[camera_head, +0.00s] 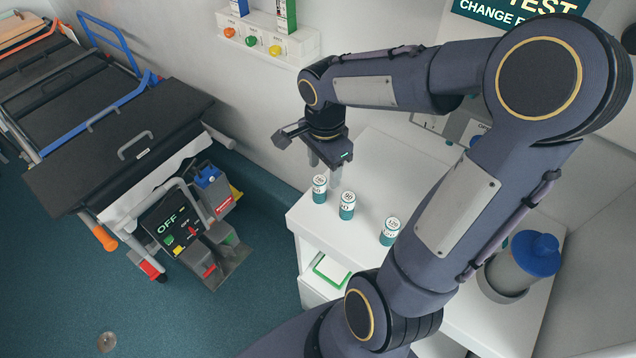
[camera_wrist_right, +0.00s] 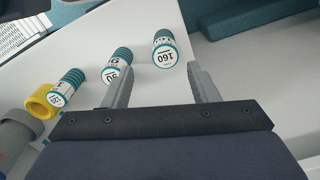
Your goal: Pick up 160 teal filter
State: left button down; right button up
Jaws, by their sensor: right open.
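The 160 filter (camera_wrist_right: 167,48) is a small teal and white canister. In the right wrist view its label reads 160, and it lies just beyond my right fingertips. In the head view I take it to be the leftmost canister (camera_head: 319,189) on the white counter, upright near the counter's far left edge. My right gripper (camera_wrist_right: 160,68) is open and empty, with the filter beyond the gap between its fingers. In the head view my right gripper (camera_head: 323,170) hangs close behind that canister, and contact cannot be told. My left gripper is not in view.
Two similar canisters, a middle one (camera_head: 347,205) and a right one (camera_head: 390,231), stand on the white counter (camera_head: 368,165). A yellow ring (camera_wrist_right: 42,101) lies past them. A blue-lidded container (camera_head: 535,255) stands at the right. A wall shelf (camera_head: 270,42) holds small boxes.

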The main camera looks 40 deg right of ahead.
aim_at(320, 179)
jog(key=f, duration=0.5)
jog(key=shift+w+a+f, duration=0.15)
jog(key=shift+w+a, duration=0.1)
jog(key=shift+w, duration=0.1)
jog(key=shift+c, duration=0.3)
jog(key=c, duration=1)
